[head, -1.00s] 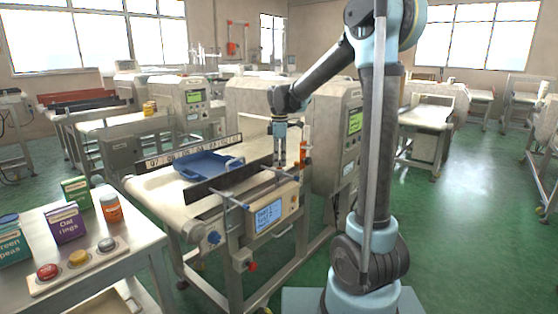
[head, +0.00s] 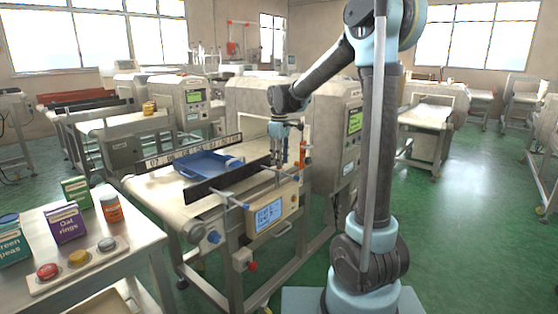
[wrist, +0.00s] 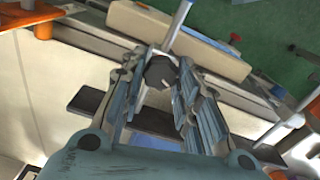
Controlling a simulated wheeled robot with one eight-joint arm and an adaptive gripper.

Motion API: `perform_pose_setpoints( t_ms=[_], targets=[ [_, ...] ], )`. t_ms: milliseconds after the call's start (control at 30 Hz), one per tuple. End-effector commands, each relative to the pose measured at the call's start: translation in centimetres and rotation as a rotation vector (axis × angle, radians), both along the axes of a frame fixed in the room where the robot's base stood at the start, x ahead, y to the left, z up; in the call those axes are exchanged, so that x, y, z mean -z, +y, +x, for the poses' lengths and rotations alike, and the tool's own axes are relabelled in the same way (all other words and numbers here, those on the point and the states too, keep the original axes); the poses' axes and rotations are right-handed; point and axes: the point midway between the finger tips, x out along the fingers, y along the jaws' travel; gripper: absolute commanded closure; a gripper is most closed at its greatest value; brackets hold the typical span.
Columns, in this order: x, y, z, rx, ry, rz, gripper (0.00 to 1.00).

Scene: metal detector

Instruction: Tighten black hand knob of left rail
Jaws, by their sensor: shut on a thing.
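The black hand knob (wrist: 160,71) sits between the two fingers of my gripper (wrist: 162,75) in the wrist view, and the fingers are shut on it. A light metal rod (wrist: 178,25) runs past the knob towards the top. In the head view my gripper (head: 279,163) points down at the far end of the dark near rail (head: 225,183) on the conveyor. The knob cannot be made out there, as the fingers cover it.
A blue tray (head: 208,165) lies on the belt between the near rail and the numbered far rail (head: 170,158). An orange device (head: 303,154) stands close beside my gripper. A control box with a screen (head: 268,214) sits below. A side table (head: 125,240) stands at the left.

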Motion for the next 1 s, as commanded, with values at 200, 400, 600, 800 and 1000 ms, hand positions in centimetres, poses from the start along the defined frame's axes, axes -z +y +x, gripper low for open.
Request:
perform_pose_setpoints(
  t_ms=[200,400,600,800,1000],
  targets=[
    [-0.10,-0.05,0.44,0.206,-0.008,0.000,0.94],
    [-0.09,-0.09,0.44,0.396,-0.009,-0.001,0.94],
    [-0.08,-0.12,0.41,0.586,-0.008,-0.001,0.94],
    [-0.06,-0.14,0.38,0.771,-0.007,-0.001,0.94],
    [-0.05,-0.15,0.33,0.929,-0.006,-0.001,0.95]
  ],
)
